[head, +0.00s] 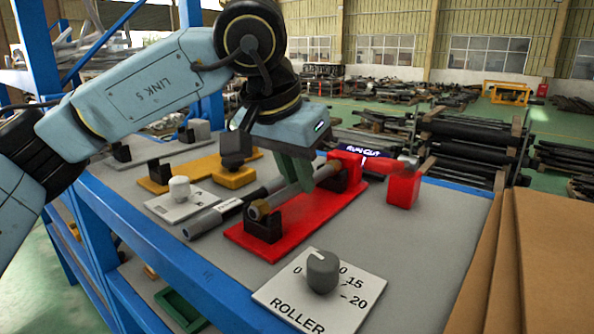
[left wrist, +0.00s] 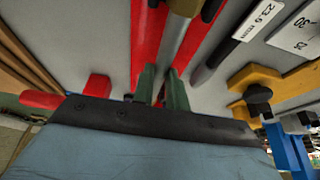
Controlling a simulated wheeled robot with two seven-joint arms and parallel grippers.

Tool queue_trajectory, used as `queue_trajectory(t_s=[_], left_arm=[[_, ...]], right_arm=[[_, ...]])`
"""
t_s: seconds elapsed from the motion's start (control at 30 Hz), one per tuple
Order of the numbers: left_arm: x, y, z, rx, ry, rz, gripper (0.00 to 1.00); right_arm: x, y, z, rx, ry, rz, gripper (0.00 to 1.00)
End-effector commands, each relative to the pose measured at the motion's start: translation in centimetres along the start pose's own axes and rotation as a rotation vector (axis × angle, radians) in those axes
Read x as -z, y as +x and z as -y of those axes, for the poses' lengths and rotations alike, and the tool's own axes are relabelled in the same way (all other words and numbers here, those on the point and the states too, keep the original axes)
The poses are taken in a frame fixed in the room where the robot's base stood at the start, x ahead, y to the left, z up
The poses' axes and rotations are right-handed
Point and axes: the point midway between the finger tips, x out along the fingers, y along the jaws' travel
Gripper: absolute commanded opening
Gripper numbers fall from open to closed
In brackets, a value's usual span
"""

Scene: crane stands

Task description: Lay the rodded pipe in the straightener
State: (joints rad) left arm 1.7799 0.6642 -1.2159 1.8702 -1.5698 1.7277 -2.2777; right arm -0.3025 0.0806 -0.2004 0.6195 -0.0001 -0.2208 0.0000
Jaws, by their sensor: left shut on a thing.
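The grey rodded pipe (head: 283,196) has a brownish near end and lies lengthwise over the red straightener (head: 318,228). Its near end is at the near black support (head: 264,228); whether it touches the support's notch I cannot tell. The far black support (head: 350,165) is partly hidden by my gripper. My left gripper (head: 306,172) is shut on the pipe from above, toward its far part. In the left wrist view the pipe (left wrist: 178,42) runs up from between the green fingers (left wrist: 162,88), above the red base (left wrist: 140,45). My right gripper is out of view.
A labelled grey rod (head: 213,219) lies left of the straightener. A white knob plate (head: 180,203) and yellow fixture (head: 234,178) stand beyond it. A roller dial (head: 322,270) is in front. A red block (head: 403,188) and run-out display (head: 362,150) stand right.

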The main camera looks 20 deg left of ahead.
Motion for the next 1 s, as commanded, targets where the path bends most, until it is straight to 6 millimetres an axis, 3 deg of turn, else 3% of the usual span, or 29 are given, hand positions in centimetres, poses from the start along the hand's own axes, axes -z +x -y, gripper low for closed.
queue_trajectory(t_s=[0.23,0.27,0.47,0.77,1.0], left_arm=[[0.0,-0.1,0.0,0.0,0.0,-0.001,0.0],[0.0,-0.1,0.0,0.0,0.0,-0.001,0.16],[0.0,-0.1,0.0,0.0,0.0,-0.001,0.4],[0.0,-0.2,0.0,0.0,0.0,0.0,0.4],[0.1,-3.8,-0.1,-0.001,0.0,-0.005,0.4]], right_arm=[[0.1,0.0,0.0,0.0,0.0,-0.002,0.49],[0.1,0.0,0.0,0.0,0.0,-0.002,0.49],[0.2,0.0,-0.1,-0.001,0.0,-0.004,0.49],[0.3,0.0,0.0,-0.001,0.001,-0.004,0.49],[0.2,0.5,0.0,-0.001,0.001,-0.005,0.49]])
